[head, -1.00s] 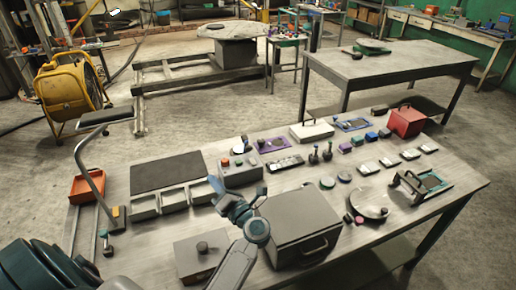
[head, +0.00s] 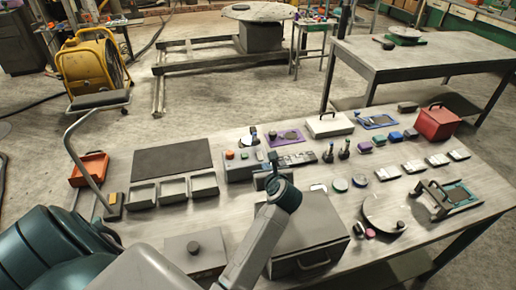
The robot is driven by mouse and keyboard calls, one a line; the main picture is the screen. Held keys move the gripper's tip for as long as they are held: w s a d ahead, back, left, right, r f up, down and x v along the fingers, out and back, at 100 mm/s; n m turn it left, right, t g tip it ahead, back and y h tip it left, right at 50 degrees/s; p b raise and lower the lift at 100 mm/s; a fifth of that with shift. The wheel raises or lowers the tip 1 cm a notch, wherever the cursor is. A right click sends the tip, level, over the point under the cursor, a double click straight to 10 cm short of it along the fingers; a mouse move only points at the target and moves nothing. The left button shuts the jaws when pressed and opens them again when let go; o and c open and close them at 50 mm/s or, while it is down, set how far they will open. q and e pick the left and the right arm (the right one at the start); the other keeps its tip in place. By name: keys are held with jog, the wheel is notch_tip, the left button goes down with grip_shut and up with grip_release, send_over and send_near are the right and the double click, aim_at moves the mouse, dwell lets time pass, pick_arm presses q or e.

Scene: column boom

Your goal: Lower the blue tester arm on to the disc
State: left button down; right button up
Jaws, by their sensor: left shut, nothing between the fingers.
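A blue-edged flat frame (head: 376,121) with a grey round piece lies at the back right of the table in the head view. I take it for the blue tester, but its arm and its disc are too small to tell apart. My left gripper (head: 272,160) is shut and empty. It appears above the table's middle, in front of a purple frame (head: 285,137) and well left of the blue frame, apart from it. The wrist partly hides the fingers. My right gripper is not in view.
A control box (head: 238,168) with buttons stands left of the gripper. A large grey box (head: 310,235) with a handle is in front. A red box (head: 437,123) stands at the back right. Two small joysticks (head: 344,149) and several coloured blocks stand between gripper and right edge.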

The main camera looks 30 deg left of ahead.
pick_arm(q)
jog(key=p+x, duration=0.2)
jog(key=x, duration=0.3)
jog(key=p+x, duration=0.2)
jog(key=x, duration=0.3)
jog(key=shift+w+r, duration=0.1)
jog(key=shift+r, duration=0.15)
jog(key=shift+w+a+r+p, duration=0.45)
jog(key=shift+w+a+p, duration=0.4)
jog(key=shift+p, duration=0.1)
jog(key=shift+w+a+p, duration=0.3)
jog(key=shift+w+a, duration=0.1)
jog(key=shift+a, duration=0.1)
jog(key=shift+w, duration=0.1)
